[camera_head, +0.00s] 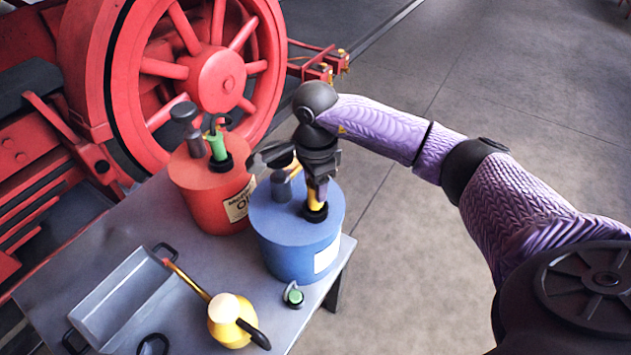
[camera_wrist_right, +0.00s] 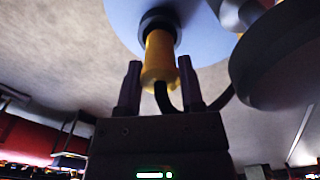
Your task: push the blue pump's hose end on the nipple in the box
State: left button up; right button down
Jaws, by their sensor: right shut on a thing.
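The blue pump (camera_head: 290,243) stands at the right end of the grey table, a drum with a white label. Its yellow hose end (camera_head: 316,196) is upright in a dark socket on the lid. My right gripper (camera_head: 321,186) comes down from above and is shut on this hose end. In the right wrist view, the yellow hose end (camera_wrist_right: 160,58) is between the fingers of the right gripper (camera_wrist_right: 160,76), its tip at the dark socket. A dark hose bends away behind it. I cannot make out the box with the nipple. My left gripper is not in view.
A red oil pump (camera_head: 208,187) with a green hose end stands close left of the blue one. A grey tray (camera_head: 122,292), a yellow oil can (camera_head: 228,322) and a small green-topped item (camera_head: 293,295) are in front. Behind is a red spoked wheel (camera_head: 215,78). Floor at right is clear.

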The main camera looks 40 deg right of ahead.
notch_tip(320, 180, up, 3)
jog(key=shift+p, duration=0.95)
jog(key=shift+r+p, duration=0.55)
jog(key=shift+r, duration=0.2)
jog(key=shift+r+p, duration=0.35)
jog(key=shift+r, duration=0.2)
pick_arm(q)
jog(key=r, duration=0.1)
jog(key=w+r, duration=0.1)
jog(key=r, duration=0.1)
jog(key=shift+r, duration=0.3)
pick_arm(e)
jog(key=shift+f, duration=0.1)
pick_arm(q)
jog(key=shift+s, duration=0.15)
